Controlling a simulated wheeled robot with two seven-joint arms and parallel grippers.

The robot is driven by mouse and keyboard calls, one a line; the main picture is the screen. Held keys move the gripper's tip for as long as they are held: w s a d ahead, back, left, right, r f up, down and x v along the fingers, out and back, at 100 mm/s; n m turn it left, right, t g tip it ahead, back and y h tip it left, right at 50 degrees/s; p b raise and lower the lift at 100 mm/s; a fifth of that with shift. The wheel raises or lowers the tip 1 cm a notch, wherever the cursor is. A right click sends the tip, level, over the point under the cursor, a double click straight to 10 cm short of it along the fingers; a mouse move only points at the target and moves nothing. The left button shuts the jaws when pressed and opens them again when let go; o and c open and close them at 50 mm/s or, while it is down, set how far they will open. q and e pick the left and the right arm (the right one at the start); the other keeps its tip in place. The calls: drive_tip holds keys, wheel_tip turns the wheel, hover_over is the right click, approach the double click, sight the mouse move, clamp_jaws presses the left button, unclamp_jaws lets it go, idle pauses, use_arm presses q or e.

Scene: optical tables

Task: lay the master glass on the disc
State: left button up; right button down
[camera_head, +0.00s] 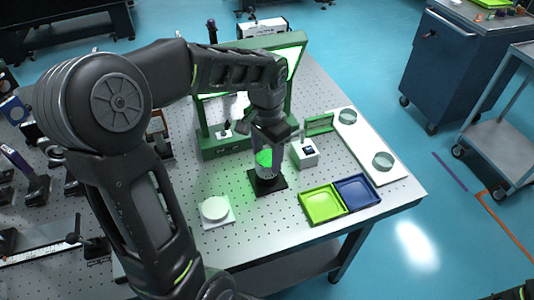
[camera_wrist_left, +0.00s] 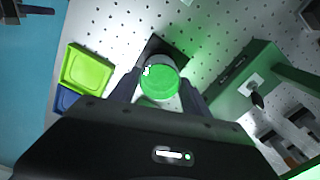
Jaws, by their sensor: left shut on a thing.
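My left gripper (camera_head: 268,140) points down over a short cylindrical stand (camera_head: 266,172) on a black square base. It is shut on a round clear glass, lit green (camera_head: 264,158), which I take to be the master glass. In the left wrist view the fingers of my left gripper (camera_wrist_left: 160,82) lie on either side of this round green glass (camera_wrist_left: 160,84), right above the stand's black base (camera_wrist_left: 154,46). I cannot tell whether the glass touches the stand. A white round disc (camera_head: 215,208) on a square plate stands to the left. My right gripper is not in view.
A green tray (camera_head: 321,204) and a blue tray (camera_head: 357,191) lie to the right. A white board (camera_head: 368,145) with two clear round glasses (camera_head: 347,115) (camera_head: 383,161) is beyond them. A small white box (camera_head: 304,155) and a green lit frame (camera_head: 205,145) stand close by.

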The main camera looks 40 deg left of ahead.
sight(267, 159)
use_arm(q)
drive_tip(key=o, duration=1.5)
drive_tip(key=shift+o, duration=0.2)
wheel_tip(267, 159, up, 12)
drive_tip(key=shift+r+p, duration=0.15)
drive_tip(key=shift+p, duration=0.15)
